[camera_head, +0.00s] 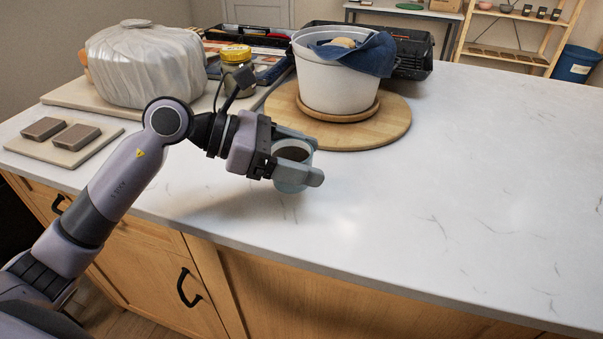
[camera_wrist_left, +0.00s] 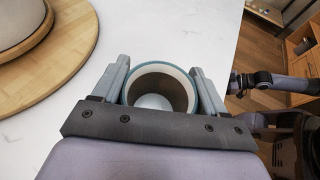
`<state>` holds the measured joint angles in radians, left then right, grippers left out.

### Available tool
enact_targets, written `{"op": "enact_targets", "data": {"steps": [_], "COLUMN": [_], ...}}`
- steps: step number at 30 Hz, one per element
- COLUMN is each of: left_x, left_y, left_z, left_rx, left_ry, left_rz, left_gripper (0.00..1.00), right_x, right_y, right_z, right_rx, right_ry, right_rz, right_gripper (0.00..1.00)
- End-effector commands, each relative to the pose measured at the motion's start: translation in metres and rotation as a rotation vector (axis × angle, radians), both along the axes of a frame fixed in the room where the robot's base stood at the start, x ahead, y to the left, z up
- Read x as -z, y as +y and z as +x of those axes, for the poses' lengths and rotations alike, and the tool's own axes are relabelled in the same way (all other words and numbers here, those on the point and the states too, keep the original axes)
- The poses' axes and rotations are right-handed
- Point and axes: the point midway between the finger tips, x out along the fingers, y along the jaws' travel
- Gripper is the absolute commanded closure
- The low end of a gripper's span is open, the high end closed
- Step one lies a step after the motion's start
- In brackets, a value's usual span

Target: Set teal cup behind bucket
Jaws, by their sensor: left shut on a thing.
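The teal cup (camera_head: 291,177) is between the fingers of my left gripper (camera_head: 299,160), near the front edge of the counter. The left gripper is shut on it, one finger on each side. In the left wrist view the cup (camera_wrist_left: 161,88) shows its open mouth, pale rim and dark inside. Whether its base touches the counter I cannot tell. The white bucket (camera_head: 335,82) stands upright on a round wooden board (camera_head: 390,122), behind and to the right of the gripper. A blue cloth (camera_head: 366,54) hangs over its rim. My right gripper is not in view.
A plastic-wrapped lump (camera_head: 146,66) sits on a board at the back left. A yellow-lidded jar (camera_head: 236,66) stands between it and the bucket. A black crate (camera_head: 413,54) is close behind the bucket. The counter (camera_head: 480,160) is clear to the right.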

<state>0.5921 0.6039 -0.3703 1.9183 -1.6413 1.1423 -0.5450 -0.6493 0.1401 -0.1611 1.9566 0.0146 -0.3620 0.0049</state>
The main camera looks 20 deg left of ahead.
Motion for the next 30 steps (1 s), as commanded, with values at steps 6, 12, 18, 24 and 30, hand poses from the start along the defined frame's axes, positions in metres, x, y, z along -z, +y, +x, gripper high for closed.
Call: {"op": "enact_targets", "data": {"steps": [6, 12, 18, 24, 30], "left_x": [0.029, 0.036, 0.040, 0.038, 0.037], "left_y": [0.000, 0.000, 0.000, 0.000, 0.000], "left_z": [0.000, 0.000, 0.000, 0.000, 0.000], "left_rx": [-0.001, -0.001, -0.001, 0.000, -0.001], "left_ry": [0.006, -0.001, 0.000, 0.001, 0.002], "left_rz": [-0.002, -0.001, 0.000, 0.001, 0.000], "left_gripper": [0.61, 0.61, 0.61, 0.01, 0.01], "right_x": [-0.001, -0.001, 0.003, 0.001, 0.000], "right_y": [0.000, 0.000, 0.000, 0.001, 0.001], "right_z": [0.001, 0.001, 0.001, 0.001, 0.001], "right_rx": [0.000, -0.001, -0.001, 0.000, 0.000], "right_ry": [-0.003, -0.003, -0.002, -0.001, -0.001], "right_rz": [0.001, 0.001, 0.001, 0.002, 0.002], "right_gripper": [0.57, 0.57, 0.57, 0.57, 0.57]}}
